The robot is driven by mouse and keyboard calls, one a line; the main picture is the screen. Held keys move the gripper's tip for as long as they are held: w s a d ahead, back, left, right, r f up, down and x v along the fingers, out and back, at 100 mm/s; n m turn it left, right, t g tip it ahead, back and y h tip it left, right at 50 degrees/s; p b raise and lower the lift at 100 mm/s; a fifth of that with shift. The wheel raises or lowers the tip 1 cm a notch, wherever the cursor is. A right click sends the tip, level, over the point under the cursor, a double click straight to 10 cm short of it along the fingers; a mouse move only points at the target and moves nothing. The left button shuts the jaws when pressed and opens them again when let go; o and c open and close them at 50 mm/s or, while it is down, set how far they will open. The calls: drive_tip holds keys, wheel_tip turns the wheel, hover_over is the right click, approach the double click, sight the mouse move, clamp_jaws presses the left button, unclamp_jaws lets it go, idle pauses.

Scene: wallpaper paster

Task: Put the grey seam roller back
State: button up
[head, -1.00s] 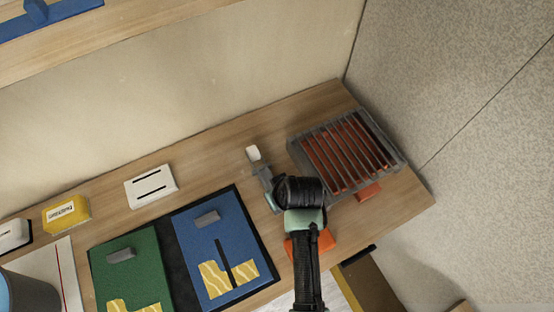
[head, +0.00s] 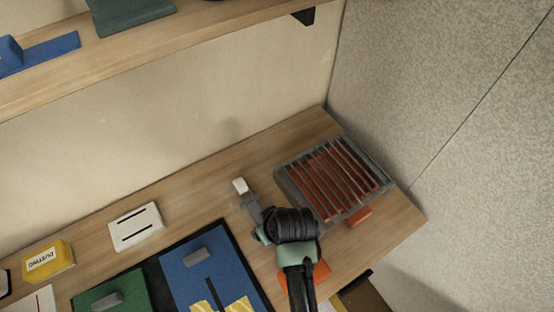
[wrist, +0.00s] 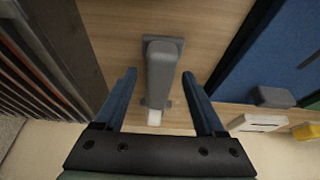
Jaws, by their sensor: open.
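The grey seam roller (wrist: 160,72) lies on the wooden worktop, with a grey handle and a white roller end (wrist: 154,117). In the head view its white end (head: 240,186) points toward the wall, and my arm covers much of the rest. My gripper (wrist: 159,76) is open, with one blue finger on each side of the roller's handle. Gaps show on both sides, so neither finger appears to touch it. In the head view the wrist hides the fingertips.
A slatted grey rack (head: 335,180) with red-brown inside stands close on the right. A blue panel (head: 205,265) with a grey block (head: 195,258) lies left of my arm. A white slotted block (head: 136,227) and a yellow box (head: 48,260) stand farther left. A shelf (head: 200,45) hangs above.

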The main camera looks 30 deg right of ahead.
drive_tip(key=v, duration=1.2)
drive_tip(key=shift+s+d+p, duration=0.25)
drive_tip(key=shift+p, duration=0.15)
drive_tip(key=shift+f, duration=0.1)
